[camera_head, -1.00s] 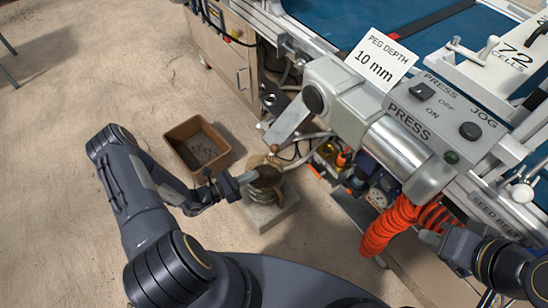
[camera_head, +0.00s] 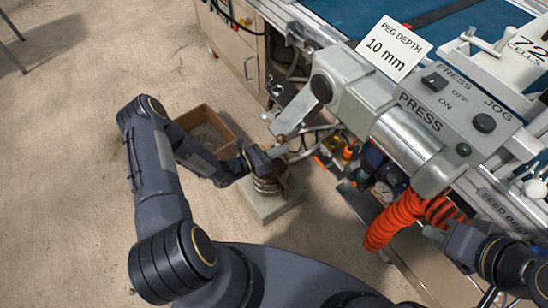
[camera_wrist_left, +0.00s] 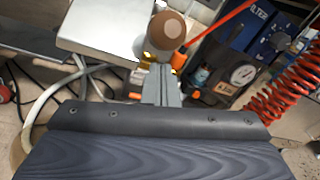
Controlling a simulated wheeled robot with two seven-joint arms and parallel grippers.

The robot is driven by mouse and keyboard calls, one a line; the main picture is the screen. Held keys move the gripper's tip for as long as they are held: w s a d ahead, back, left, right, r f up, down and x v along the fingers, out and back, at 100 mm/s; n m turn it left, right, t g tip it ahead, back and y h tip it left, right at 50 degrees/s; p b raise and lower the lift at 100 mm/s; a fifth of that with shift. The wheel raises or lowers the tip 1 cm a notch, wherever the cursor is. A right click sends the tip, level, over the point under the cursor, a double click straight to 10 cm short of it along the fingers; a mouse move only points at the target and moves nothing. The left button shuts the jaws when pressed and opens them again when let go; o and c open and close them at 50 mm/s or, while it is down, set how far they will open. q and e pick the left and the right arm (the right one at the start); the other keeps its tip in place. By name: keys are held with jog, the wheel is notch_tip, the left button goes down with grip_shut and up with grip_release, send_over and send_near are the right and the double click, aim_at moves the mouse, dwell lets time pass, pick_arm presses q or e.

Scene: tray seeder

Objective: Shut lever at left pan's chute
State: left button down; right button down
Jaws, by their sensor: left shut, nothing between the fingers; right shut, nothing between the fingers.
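A round brown knob (camera_wrist_left: 167,28) shows in the left wrist view, just beyond the tips of my left gripper (camera_wrist_left: 161,72). I cannot tell whether they touch. In the head view my left gripper (camera_head: 277,152) is shut and empty, near the lower end of a flat grey arm (camera_head: 297,110) on the press housing. I cannot tell whether this arm or the knob is the lever. The left pan and its chute are not clearly recognisable. My right gripper (camera_head: 433,234) is shut and empty at the lower right, beside the orange coiled hose.
The press housing (camera_head: 372,108) and its switch panel fill the upper right. The orange coiled hose (camera_head: 398,222) hangs below. A brown bin (camera_head: 207,132) and a grey slab (camera_head: 270,204) with a coiled item are on the floor. Floor at the left is open.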

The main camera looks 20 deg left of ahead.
aim_at(277, 138)
pick_arm(q)
jog(key=shift+a+r, duration=0.35)
jog(key=shift+r, duration=0.45)
jog(key=shift+r, duration=0.1)
notch_tip(277, 138, up, 6)
jog(key=g+y+p, duration=0.1)
jog(key=p, duration=0.4)
jog(key=g+y+p, duration=0.1)
jog(key=g+p, duration=0.1)
jog(key=p, duration=0.2)
jog(key=shift+s+a+f+y+p, duration=0.1)
jog(key=shift+s+f+y+p, duration=0.1)
jog(key=shift+y+p, duration=0.2)
jog(key=r+g+y+p, duration=0.1)
jog(key=p, duration=0.1)
jog(key=w+r+g+y+p, duration=0.1)
jog(key=d+r+g+y+p, duration=0.1)
jog(key=p, duration=0.1)
jog(key=shift+w+r+n+g+p, duration=0.15)
jog(key=shift+r+n+g+p, duration=0.15)
jog(key=shift+r, duration=0.1)
jog(key=shift+w+d+r+g+y+p, duration=0.2)
jog(key=shift+w+r+g+y+p, duration=0.1)
jog(key=shift+r+g+y+p, duration=0.15)
jog(key=shift+w+d+r, duration=0.55)
jog(key=shift+w+r, duration=0.15)
jog(key=shift+r, duration=0.1)
